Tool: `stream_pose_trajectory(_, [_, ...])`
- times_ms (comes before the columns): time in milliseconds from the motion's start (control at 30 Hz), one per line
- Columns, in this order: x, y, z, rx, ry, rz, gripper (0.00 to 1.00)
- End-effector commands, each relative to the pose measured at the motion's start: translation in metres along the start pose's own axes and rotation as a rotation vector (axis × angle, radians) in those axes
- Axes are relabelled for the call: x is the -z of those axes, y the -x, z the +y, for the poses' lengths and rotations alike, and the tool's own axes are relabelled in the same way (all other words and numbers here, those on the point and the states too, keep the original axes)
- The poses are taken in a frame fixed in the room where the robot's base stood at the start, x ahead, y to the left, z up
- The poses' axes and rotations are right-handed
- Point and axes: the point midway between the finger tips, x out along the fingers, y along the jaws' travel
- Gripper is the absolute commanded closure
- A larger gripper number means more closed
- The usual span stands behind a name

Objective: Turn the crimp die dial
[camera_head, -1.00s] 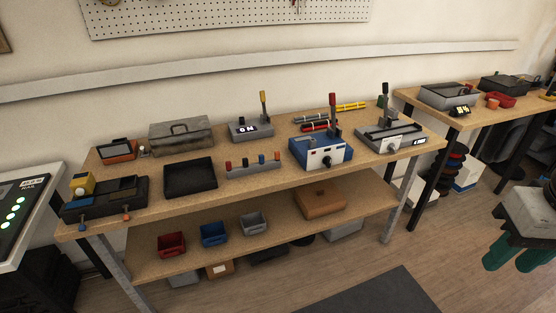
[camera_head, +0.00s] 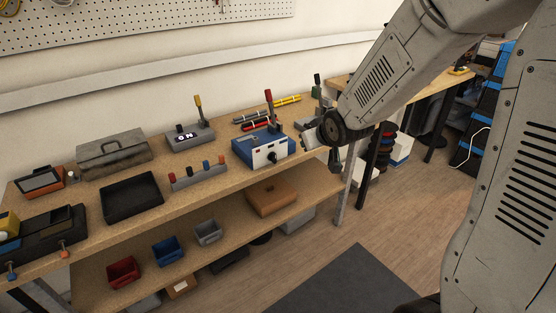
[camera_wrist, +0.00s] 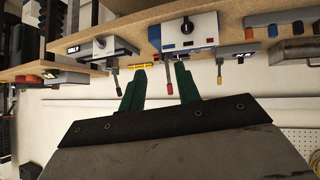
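The blue crimp box (camera_head: 258,148) with a white front stands on the bench. It carries a black dial (camera_head: 273,157) on its front and a red-tipped lever on top. In the wrist view, which looks upside down, the box (camera_wrist: 202,41) and its dial (camera_wrist: 187,26) are near the top centre. My gripper (camera_wrist: 160,69) shows two green fingers, spread apart with nothing between them. The fingers point towards the bench and are apart from the dial. In the head view my arm reaches in from the right, and the fingers cannot be made out.
A grey lever device (camera_wrist: 101,48) with its own knob stands beside the box; my arm partly hides it in the head view. A black tray (camera_head: 132,197), a row of coloured pegs (camera_head: 198,175) and a yellow-levered unit (camera_head: 190,137) stand left.

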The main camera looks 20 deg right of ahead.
Motion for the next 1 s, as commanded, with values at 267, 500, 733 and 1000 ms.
stream_pose_trajectory(267, [-0.015, -0.104, -0.020, 0.109, 0.021, 0.331, 0.67])
stream_pose_trajectory(500, [-0.047, -0.142, -0.040, 0.203, -0.026, 0.588, 0.67])
stream_pose_trajectory(733, [-0.064, -0.147, -0.047, 0.242, -0.064, 0.707, 0.67])
stream_pose_trajectory(1000, [-0.043, -0.170, -0.055, 0.247, -0.066, 0.722, 0.67])
